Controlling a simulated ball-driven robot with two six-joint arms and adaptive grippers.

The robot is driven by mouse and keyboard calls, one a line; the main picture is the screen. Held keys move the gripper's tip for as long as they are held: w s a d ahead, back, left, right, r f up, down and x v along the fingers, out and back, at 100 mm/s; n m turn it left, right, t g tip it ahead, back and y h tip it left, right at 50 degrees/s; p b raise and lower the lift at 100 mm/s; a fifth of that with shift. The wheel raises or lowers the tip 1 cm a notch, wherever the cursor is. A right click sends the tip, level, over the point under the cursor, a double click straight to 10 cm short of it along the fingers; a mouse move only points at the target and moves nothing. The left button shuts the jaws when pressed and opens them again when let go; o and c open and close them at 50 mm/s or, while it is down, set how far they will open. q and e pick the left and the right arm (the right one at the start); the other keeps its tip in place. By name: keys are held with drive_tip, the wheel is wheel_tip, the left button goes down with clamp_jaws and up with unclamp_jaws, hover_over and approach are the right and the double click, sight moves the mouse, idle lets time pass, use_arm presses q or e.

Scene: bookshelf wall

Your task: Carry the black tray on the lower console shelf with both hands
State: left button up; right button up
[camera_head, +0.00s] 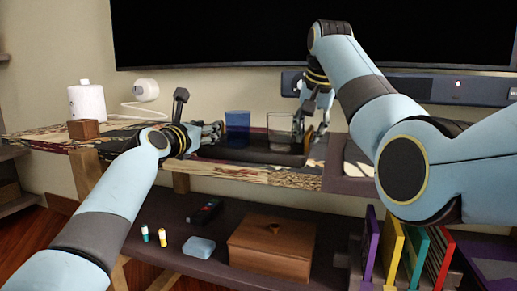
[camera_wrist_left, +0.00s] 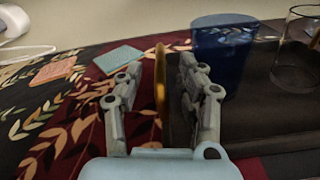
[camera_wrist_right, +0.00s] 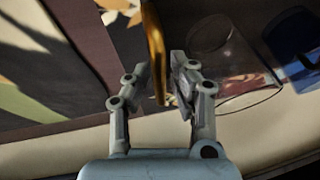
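The black tray (camera_head: 250,155) lies on the console's upper top, over a patterned runner. It carries a blue cup (camera_head: 237,129) and a clear glass (camera_head: 280,131). My left gripper (camera_head: 216,131) is at the tray's left end. In the left wrist view its open fingers (camera_wrist_left: 162,68) stand on either side of a thin golden handle (camera_wrist_left: 160,85). My right gripper (camera_head: 321,122) reaches down at the tray's right end. In the right wrist view its open fingers (camera_wrist_right: 158,72) stand on either side of the other golden handle (camera_wrist_right: 154,45). Gaps show beside both handles.
A white cylinder (camera_head: 87,103) and a brown block (camera_head: 83,129) stand at the left of the top. A soundbar (camera_head: 440,90) and black screen are behind. The shelf below holds a wooden box (camera_head: 275,247), a light blue case (camera_head: 199,247) and colored books (camera_head: 415,255).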

use_arm(q)
drive_tip(key=shift+c, duration=0.2)
drive_tip(key=c, duration=0.4)
use_arm(e)
clamp_jaws()
use_arm(q)
clamp_jaws()
use_arm(e)
drive_tip(key=shift+r, duration=0.1)
